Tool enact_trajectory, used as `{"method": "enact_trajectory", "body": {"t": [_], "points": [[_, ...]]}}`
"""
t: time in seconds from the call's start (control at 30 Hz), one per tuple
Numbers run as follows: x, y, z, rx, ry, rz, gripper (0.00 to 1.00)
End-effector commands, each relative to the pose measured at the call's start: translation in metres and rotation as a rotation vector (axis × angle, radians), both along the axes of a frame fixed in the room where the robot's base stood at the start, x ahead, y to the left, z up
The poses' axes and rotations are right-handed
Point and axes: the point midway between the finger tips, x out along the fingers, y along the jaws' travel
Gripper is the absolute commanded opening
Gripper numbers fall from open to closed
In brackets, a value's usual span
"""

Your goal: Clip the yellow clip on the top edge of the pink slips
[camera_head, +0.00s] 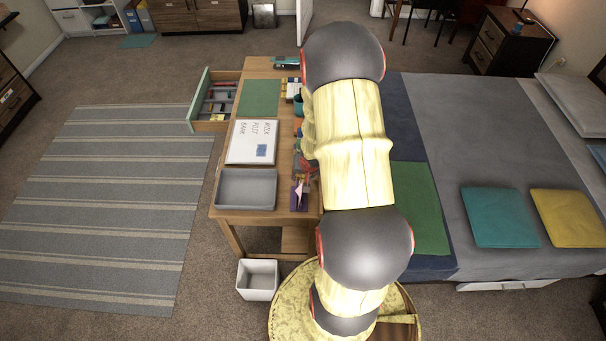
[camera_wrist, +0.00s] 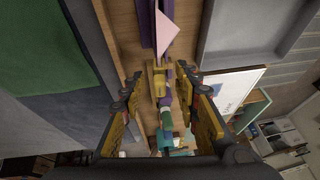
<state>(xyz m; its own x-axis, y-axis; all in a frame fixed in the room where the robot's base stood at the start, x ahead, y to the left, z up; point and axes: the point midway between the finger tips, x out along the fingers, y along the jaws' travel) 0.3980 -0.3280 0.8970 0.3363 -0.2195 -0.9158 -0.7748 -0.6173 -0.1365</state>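In the wrist view my gripper (camera_wrist: 160,86) is open, its two yellow-padded fingers well apart. In the head view the pink slips (camera_head: 300,188) are small, at a purple piece (camera_head: 296,201) on the desk's near right part. My arm hides most of my gripper there, and I cannot make out the clip.
A grey tray (camera_head: 246,203) and a whiteboard (camera_head: 239,155) lie left of the slips on the wooden desk (camera_head: 284,210). Green and teal items (camera_wrist: 167,121) stand close behind the yellow piece in the wrist view. A drawer (camera_head: 205,121) is open at the desk's left. The bed is right.

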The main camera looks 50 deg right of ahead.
Motion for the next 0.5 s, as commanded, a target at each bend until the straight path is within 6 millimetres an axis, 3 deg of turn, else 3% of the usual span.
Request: {"method": "enact_trajectory", "body": {"t": [0.27, 0.5], "points": [[-0.002, 0.001, 0.008, 0.0, 0.0, 0.0, 0.32], [-0.012, 0.007, 0.034, -0.001, -0.001, 0.0, 0.32]]}}
